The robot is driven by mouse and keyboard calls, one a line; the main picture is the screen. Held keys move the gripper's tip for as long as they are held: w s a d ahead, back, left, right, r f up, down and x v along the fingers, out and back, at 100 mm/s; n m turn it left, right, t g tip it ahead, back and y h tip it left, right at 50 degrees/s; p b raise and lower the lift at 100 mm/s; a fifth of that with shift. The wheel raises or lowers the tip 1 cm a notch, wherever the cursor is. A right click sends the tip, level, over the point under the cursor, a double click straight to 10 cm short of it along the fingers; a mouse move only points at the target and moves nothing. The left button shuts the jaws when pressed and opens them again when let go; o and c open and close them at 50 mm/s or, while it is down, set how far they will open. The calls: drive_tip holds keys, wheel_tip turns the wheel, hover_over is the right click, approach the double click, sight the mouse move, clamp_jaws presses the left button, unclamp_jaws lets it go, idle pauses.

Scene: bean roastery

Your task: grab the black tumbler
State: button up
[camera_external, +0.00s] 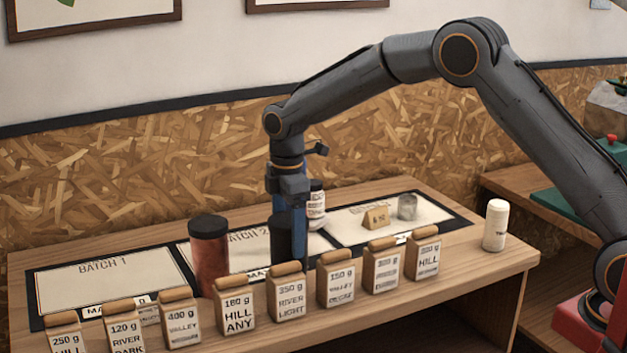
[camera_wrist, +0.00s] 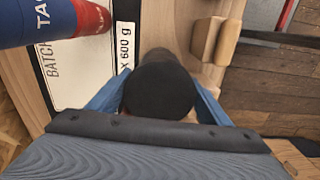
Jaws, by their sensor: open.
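The black tumbler (camera_external: 279,240) stands upright on the table near the middle batch mat, partly hidden behind the front row of bags. In the wrist view the tumbler's round dark top (camera_wrist: 160,90) sits between the two blue fingers of my gripper (camera_wrist: 158,100). My gripper (camera_external: 290,232) points straight down at the tumbler, with one blue finger showing beside it in the external view. The jaws are open, one finger on each side of the tumbler. Whether either finger touches it is hidden.
A red canister with a black lid (camera_external: 209,262) stands to the left of the tumbler. Several labelled bags (camera_external: 236,308) line the front edge. A white bottle (camera_external: 317,208) stands close behind my gripper. A white-capped jar (camera_external: 495,226) and a grey cup (camera_external: 407,207) stand farther right.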

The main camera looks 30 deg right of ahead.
drive_tip(key=shift+f+p, duration=0.35)
drive_tip(key=shift+f, duration=1.05)
drive_tip(key=shift+c, duration=0.4)
drive_tip(key=c, duration=0.8)
drive_tip(key=shift+r, duration=0.1)
